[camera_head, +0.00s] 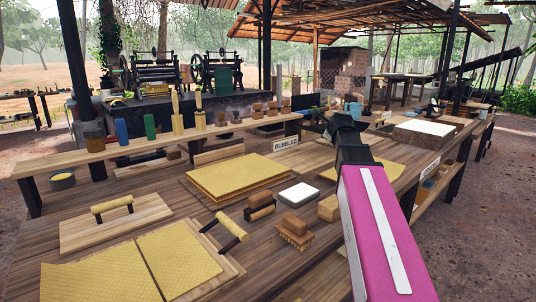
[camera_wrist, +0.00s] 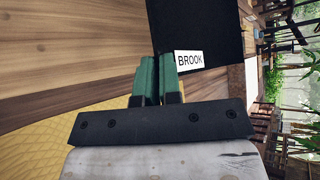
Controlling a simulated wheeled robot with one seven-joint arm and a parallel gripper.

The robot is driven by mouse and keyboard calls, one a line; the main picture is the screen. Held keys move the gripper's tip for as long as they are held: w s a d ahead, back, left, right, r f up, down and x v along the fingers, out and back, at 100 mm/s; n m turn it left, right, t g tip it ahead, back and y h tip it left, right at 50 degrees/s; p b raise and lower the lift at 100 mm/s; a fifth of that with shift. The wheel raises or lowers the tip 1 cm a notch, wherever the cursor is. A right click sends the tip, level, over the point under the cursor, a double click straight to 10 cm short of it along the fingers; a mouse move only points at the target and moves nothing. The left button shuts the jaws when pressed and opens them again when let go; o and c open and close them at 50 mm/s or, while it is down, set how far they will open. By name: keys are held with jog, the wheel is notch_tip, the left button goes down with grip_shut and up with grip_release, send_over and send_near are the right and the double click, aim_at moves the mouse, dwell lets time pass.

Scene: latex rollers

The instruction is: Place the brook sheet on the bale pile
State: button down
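A label reading BROOK (camera_wrist: 189,61) shows just past my fingertips in the wrist view. In the head view a small white label (camera_head: 430,165), too small to read, stands at the table's right edge near a yellow textured sheet (camera_head: 383,174) partly hidden by my arm. A yellow textured surface also shows in the wrist view (camera_wrist: 35,145), below and left of my fingers.
Two yellow sheets (camera_head: 132,272) lie at front left, beside a roller (camera_head: 226,228). A brush (camera_head: 294,231), a white block (camera_head: 299,193) and wooden blocks stand mid-table. A raised shelf (camera_head: 160,142) with bottles runs behind. A dark patch (camera_wrist: 200,25) lies ahead in the wrist view.

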jog(key=w+a+r, duration=0.1)
jog(key=a, duration=0.6)
jog(key=shift+a, duration=0.15)
